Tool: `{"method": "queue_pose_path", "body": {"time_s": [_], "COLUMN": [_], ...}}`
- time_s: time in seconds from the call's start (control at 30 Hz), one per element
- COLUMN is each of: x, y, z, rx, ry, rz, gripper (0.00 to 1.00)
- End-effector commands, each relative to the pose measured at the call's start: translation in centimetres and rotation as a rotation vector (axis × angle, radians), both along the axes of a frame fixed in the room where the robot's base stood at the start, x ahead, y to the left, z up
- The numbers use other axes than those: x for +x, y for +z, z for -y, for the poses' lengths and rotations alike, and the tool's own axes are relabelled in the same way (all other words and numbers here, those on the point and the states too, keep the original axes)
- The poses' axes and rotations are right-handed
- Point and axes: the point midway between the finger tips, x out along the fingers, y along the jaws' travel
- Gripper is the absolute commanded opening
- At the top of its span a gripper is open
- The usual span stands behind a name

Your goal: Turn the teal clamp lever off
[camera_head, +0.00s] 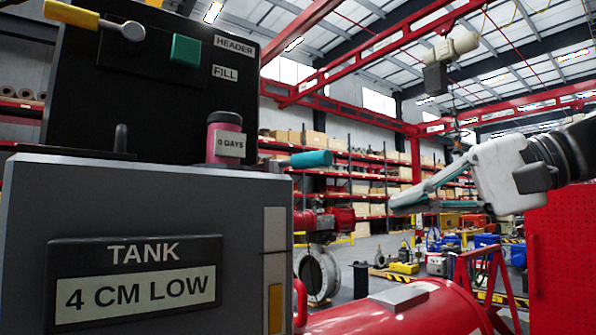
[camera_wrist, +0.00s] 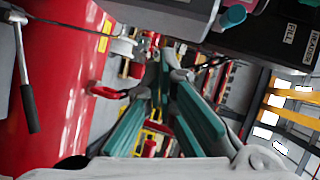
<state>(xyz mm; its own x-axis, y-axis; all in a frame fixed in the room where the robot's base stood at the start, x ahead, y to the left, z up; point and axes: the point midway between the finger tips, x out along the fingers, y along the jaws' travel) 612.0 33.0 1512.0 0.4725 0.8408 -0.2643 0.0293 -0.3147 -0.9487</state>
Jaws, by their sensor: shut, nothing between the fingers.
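The teal clamp lever (camera_head: 311,159) shows its rounded teal grip, sticking out to the right from behind the pink jar on top of the grey cabinet. Its pivot is hidden. The teal grip also shows at the top of the wrist view (camera_wrist: 232,16). My gripper (camera_head: 394,203) is to the right of the lever and a little lower in the picture, apart from it. Its teal-padded fingers come together at the tips in the wrist view (camera_wrist: 165,68), shut with nothing between them.
The grey cabinet (camera_head: 150,195) carries a black panel with a yellow-handled lever (camera_head: 72,15) and a green block (camera_head: 185,50). A pink jar (camera_head: 225,137) stands in front of the teal grip. A red tank (camera_head: 400,313) lies below. Open air separates gripper and grip.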

Motion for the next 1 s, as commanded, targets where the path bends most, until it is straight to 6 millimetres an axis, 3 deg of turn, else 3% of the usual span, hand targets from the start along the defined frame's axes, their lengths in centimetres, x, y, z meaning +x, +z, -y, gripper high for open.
{"method": "queue_pose_path", "body": {"time_s": [0.03,0.1,0.2,0.3,0.53,0.97,1.0], "x": [0.3,0.6,0.7,0.7,1.7,5.5,4.7], "y": [2.2,4.6,7.0,8.0,7.7,7.1,7.0], "z": [0.9,1.8,2.7,3.0,1.0,-6.2,-6.6], "rx": [0.039,0.086,0.128,0.148,0.146,0.145,0.143], "ry": [0.0,0.009,0.018,0.026,0.027,0.027,0.024], "rz": [0.037,0.088,0.143,0.169,0.163,0.161,0.162], "gripper": [0.0,0.0,0.0,0.0,0.0,0.0,0.0]}}
